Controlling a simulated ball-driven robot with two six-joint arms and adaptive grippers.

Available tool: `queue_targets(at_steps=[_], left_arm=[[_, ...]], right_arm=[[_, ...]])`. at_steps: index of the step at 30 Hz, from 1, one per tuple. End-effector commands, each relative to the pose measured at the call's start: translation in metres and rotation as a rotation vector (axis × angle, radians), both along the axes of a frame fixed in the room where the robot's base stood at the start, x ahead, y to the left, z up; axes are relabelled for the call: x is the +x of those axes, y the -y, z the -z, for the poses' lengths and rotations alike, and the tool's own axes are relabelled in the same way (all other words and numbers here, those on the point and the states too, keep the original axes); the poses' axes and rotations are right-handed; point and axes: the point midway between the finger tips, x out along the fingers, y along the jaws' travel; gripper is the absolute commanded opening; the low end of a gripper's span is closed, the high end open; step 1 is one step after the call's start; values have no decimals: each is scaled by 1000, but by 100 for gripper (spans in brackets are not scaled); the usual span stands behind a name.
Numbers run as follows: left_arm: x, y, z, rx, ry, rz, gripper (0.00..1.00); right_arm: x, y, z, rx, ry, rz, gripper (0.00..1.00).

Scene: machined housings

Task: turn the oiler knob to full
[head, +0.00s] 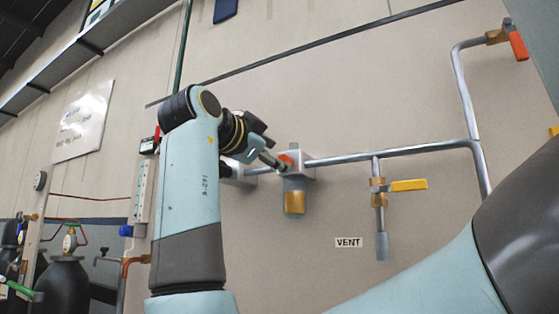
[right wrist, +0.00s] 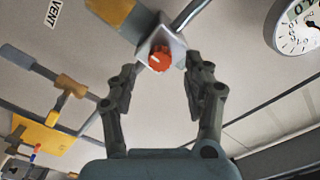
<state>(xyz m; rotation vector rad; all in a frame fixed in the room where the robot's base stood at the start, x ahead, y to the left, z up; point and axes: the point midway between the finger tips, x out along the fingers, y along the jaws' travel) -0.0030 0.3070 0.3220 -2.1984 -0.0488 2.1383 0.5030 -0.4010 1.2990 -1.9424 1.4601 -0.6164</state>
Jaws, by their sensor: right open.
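The oiler is a pale block (head: 305,163) on a grey pipe, with an amber bowl (head: 294,203) hanging under it. Its orange-red knob (head: 286,159) is partly hidden by my right gripper (head: 276,164) in the head view. In the right wrist view the red knob (right wrist: 160,60) faces me and has a pale pointer mark toward its left. My right gripper is open, with one finger to each side of the knob and a gap on both sides. I cannot read any scale around the knob. My left gripper is not in view.
A valve with a yellow handle (head: 408,185) hangs right of the oiler, near a VENT label (head: 348,242). A red-handled valve (head: 518,46) is at upper right. A round gauge (right wrist: 298,25) is near the oiler in the right wrist view. A gas cylinder (head: 67,285) stands lower left.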

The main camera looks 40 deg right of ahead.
Motion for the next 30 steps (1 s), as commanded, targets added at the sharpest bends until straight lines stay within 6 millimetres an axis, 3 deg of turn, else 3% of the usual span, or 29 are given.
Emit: queue_targets(at_steps=[3, 9, 30], left_arm=[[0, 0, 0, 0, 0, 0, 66], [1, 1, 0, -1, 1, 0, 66], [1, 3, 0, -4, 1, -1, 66]], right_arm=[[-5, -20, 1, 5, -1, -5, 51], [-10, -37, 1, 2, -2, -1, 51], [-11, -38, 0, 1, -1, 0, 51]])
